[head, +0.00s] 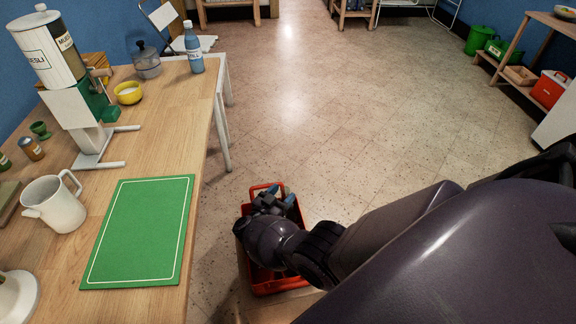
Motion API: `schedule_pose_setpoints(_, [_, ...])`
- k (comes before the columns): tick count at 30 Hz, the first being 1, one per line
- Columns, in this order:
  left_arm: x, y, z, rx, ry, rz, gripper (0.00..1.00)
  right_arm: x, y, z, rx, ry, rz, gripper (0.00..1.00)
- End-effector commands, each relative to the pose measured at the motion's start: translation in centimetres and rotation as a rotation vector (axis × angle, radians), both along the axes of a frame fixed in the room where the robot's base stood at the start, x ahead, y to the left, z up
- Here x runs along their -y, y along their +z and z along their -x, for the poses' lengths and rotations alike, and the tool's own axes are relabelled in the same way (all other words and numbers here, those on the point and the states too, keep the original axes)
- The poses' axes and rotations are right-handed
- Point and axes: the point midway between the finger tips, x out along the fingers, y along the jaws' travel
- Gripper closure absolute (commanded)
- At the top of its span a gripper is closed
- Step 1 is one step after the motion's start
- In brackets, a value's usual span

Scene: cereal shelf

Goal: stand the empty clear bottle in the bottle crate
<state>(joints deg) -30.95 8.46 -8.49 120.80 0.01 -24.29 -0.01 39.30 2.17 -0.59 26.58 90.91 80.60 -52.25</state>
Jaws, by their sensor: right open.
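The red bottle crate (280,287) stands low, to the right of the table, partly covered by my right arm. My right gripper (279,196) is open over the far part of the crate. Small bluish shapes show at its fingertips; I cannot tell whether they are finger parts or a bottle in the crate. A bluish bottle (194,52) with a white label and pale cap stands upright at the table's far right edge, well away from the gripper. No plainly clear, empty bottle can be made out. Most of the crate's inside is hidden. My left gripper is not in view.
On the wooden table (168,122) are a green mat (140,235), a white jug (55,204), a muesli dispenser (48,48), a yellow bowl (128,93) and a grey lidded pot (146,62). The floor beyond the crate is clear. A shelf stands at the right.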

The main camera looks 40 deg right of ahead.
Motion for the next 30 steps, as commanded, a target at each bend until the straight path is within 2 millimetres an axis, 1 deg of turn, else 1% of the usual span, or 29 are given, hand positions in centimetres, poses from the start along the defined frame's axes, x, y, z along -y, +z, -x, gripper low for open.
schedule_pose_setpoints(1, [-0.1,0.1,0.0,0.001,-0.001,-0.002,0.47,-0.9,0.1,0.3,0.000,0.000,-0.002,0.44])
schedule_pose_setpoints(3, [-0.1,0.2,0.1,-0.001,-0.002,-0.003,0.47,-1.8,0.2,0.6,0.000,-0.001,-0.002,0.44])
schedule_pose_setpoints(6, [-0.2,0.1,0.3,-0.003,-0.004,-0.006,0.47,-2.9,0.2,0.9,0.000,0.000,-0.001,0.44])
schedule_pose_setpoints(9, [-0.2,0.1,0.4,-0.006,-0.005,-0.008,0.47,-3.6,0.2,1.2,0.000,-0.001,-0.001,0.44])
schedule_pose_setpoints(15, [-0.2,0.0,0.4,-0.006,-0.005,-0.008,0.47,-3.9,0.2,1.2,0.003,0.001,0.001,0.44])
schedule_pose_setpoints(20, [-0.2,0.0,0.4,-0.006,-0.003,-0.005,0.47,-3.6,0.9,0.5,0.061,0.048,-0.008,0.44])
schedule_pose_setpoints(23, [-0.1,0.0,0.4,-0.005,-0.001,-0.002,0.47,-3.4,2.1,-0.5,0.140,0.115,-0.015,0.44])
schedule_pose_setpoints(26, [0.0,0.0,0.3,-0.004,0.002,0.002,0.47,-3.3,3.8,-1.4,0.230,0.200,-0.021,0.44])
schedule_pose_setpoints(29, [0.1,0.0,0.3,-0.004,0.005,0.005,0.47,-3.2,6.2,-2.2,0.324,0.294,-0.020,0.44])
schedule_pose_setpoints(30, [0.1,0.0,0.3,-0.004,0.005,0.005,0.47,-3.2,7.3,-2.4,0.362,0.336,-0.018,0.44])
